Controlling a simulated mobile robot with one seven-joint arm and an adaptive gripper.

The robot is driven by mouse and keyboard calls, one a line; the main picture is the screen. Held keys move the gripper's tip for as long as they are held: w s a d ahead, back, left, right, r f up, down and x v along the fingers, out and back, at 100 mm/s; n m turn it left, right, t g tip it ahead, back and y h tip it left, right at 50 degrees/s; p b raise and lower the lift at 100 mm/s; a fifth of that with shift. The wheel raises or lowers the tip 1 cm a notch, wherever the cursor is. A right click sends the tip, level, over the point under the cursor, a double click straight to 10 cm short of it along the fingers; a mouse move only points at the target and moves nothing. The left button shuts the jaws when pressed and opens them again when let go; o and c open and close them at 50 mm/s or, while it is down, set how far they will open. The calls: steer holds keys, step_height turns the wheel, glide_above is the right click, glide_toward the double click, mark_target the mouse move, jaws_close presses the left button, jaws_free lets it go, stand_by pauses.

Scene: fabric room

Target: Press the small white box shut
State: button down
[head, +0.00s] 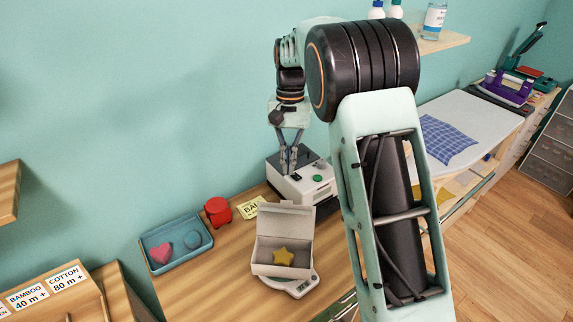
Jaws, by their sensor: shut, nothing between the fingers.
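The small white box (267,268) stands with its lid (284,222) up and open, on a white scale (299,290) on the wooden counter. A yellow star (283,256) lies in the box. My gripper (288,170) is shut and empty, pointing down. In the picture it is above and behind the box, in front of or over a white machine (303,187) with a green button. I cannot tell whether the fingertips touch that machine.
A blue tray (168,267) with a pink heart (160,253) and a blue round piece (193,240) lies left of the box. A red round object (217,211) and a yellow label (250,208) are behind it. The counter's front left is clear.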

mark_target(286, 220)
steer(key=s+f+p, duration=0.1)
steer(key=s+f, duration=0.3)
steer(key=f, duration=0.1)
steer(key=shift+s+a+p, duration=0.3)
steer(key=shift+a+p, duration=0.05)
steer(key=shift+f, duration=0.1)
stand_by(0.4)
